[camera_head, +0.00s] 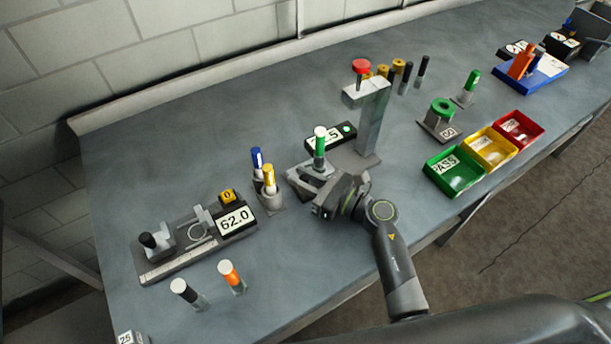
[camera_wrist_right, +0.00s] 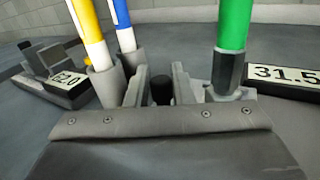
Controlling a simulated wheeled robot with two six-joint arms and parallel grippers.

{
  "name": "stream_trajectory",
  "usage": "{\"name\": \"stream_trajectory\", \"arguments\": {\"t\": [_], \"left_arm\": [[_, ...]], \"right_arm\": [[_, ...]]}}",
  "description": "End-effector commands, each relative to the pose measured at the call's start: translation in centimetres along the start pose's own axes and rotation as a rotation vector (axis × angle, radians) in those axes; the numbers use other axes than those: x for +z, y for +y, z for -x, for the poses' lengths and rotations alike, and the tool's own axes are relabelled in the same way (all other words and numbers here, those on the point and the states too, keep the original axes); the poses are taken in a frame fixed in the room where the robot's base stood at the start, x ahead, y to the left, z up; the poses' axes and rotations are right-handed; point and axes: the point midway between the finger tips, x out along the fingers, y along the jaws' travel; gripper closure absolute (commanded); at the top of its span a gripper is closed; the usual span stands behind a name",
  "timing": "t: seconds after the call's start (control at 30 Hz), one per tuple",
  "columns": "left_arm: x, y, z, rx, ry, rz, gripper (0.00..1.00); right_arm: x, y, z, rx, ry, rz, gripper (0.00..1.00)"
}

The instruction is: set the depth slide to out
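My right gripper (camera_head: 318,200) is low over the bench, at the near side of the grey press station (camera_head: 371,125) with the red knob. In the right wrist view its two fingers (camera_wrist_right: 161,85) stand a little apart, with a short black knob (camera_wrist_right: 162,92) between them. This knob may belong to the depth slide; the slide's body and its position are hidden by the gripper. I cannot tell whether the fingers touch the knob. A green-topped pin (camera_head: 320,143) stands upright just beyond the gripper; it also shows in the wrist view (camera_wrist_right: 233,30). My left gripper is not in view.
A gauge with a 62.0 display (camera_head: 236,220) is left of the gripper. Blue (camera_head: 257,161) and yellow (camera_head: 269,178) pins stand close to the gripper's left. A 31.5 display (camera_wrist_right: 285,76) is close on its right. Green (camera_head: 455,172), yellow and red bins stand at the right.

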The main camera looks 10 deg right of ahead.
Motion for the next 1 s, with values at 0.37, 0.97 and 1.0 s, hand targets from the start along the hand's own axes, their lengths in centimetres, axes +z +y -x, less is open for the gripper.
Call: {"name": "stream_trajectory", "arguments": {"t": [0.37, 0.97, 1.0], "left_arm": [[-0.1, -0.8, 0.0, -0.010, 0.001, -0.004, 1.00], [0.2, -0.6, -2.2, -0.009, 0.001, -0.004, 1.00], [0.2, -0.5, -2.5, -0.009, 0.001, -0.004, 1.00]], "right_arm": [[-0.1, 0.0, 0.0, 0.000, 0.001, -0.001, 0.61], [-0.6, 0.0, 6.9, -0.001, 0.006, 0.003, 0.61], [-0.6, 0.0, 7.9, -0.001, 0.006, 0.003, 0.61]]}}
